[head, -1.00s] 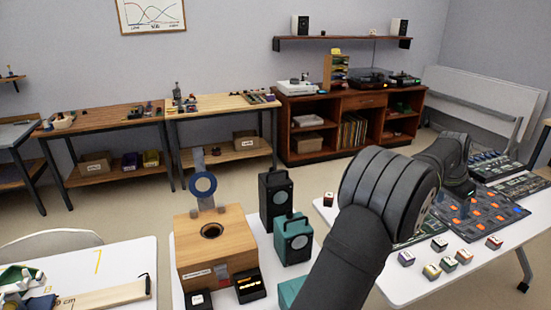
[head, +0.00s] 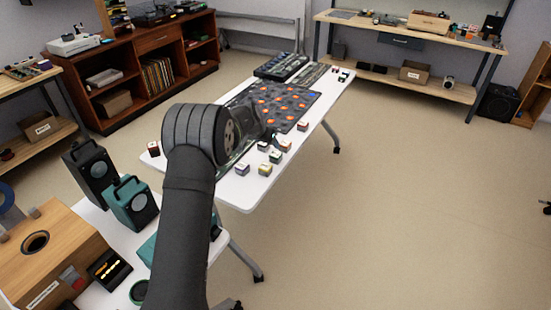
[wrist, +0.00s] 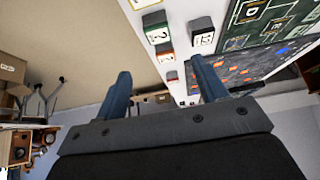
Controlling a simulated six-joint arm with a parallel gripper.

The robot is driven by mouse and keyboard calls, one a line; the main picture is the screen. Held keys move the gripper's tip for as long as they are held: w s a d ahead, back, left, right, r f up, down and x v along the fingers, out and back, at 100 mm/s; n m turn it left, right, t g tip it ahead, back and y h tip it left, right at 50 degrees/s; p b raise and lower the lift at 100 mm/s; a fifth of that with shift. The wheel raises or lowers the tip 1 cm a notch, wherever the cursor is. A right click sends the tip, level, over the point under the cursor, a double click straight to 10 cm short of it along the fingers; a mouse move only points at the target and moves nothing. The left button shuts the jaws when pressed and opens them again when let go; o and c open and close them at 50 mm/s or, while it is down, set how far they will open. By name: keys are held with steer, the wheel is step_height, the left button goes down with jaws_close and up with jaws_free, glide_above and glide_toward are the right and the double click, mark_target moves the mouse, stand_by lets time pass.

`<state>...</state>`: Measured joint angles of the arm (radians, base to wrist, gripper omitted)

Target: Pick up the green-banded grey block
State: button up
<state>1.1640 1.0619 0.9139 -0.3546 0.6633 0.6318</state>
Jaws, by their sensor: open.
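In the wrist view, a grey block with a green band (wrist: 157,28) and a white label lies on the white table, above and beyond my left finger. My gripper (wrist: 165,86) is open and empty, its two blue-grey fingers apart. In the head view my gripper's end is small and dark, close to the several small labelled blocks at the table's near edge. Which of those is the green-banded one is too small to tell there.
Another grey block (wrist: 202,32) stands beside it. A dark pad with orange squares (head: 285,103) covers much of the white table (head: 240,193). Two speakers (head: 92,172) and a wooden box (head: 45,255) stand on the nearer table. Open floor lies to the right.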

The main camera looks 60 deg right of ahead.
glide_toward(276, 154)
steer(key=x, duration=0.5)
steer(key=shift+w+d, duration=0.1)
steer(key=shift+w, duration=0.05)
steer(key=x, duration=0.3)
steer(key=shift+f, duration=0.4)
steer(key=shift+x, duration=0.8)
steer(key=c, duration=1)
steer(key=shift+c, duration=0.4)
steer(key=shift+r, duration=0.15)
